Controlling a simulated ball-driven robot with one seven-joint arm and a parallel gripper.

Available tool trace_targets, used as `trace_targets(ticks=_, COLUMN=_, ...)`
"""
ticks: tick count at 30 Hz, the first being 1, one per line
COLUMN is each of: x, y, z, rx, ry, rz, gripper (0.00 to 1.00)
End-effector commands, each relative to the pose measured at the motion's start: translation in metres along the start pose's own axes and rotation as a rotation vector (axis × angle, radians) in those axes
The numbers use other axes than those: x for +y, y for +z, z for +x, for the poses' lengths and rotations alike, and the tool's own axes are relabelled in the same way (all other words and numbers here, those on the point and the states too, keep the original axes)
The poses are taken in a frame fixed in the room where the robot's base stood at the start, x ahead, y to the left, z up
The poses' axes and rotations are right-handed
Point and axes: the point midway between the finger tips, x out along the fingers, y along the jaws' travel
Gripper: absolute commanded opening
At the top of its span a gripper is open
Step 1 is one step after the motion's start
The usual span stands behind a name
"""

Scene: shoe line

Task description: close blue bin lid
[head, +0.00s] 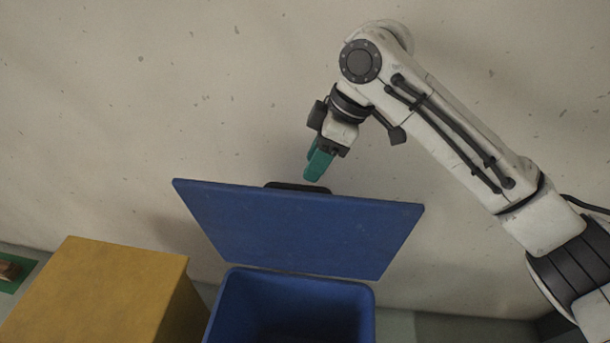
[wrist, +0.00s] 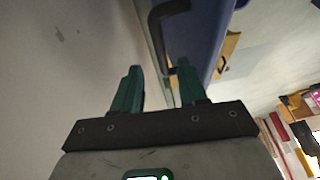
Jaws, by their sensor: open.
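The blue bin lid (head: 300,230) stands raised and tilted back above the open blue bin (head: 290,300) in the head view. A black handle (head: 298,187) is at the lid's upper edge. My gripper (head: 316,172), with green fingers, is just above that handle in the head view, pointing down. In the wrist view my gripper (wrist: 158,88) is open and empty, with the fingers apart. The black handle (wrist: 158,35) and the blue lid (wrist: 210,30) show beyond the fingertips. Whether a finger touches the handle cannot be told.
A yellow box (head: 105,285) stands left of the bin, close to it. A speckled pale wall (head: 120,110) rises behind the lid and my gripper. In the wrist view, blurred shelves with coloured items are at the lower right. Floor right of the bin looks clear.

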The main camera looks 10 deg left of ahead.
Motion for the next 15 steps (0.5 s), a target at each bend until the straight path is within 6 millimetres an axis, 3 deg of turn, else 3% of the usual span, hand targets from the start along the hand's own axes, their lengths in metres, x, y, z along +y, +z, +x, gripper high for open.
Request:
trace_targets(ticks=6, x=0.0, y=0.0, z=0.036, rx=-0.002, ry=-0.001, rz=0.0, gripper=0.42)
trace_targets(ticks=15, x=0.0, y=0.0, z=0.054, rx=0.0, ry=0.002, rz=-0.001, gripper=0.42)
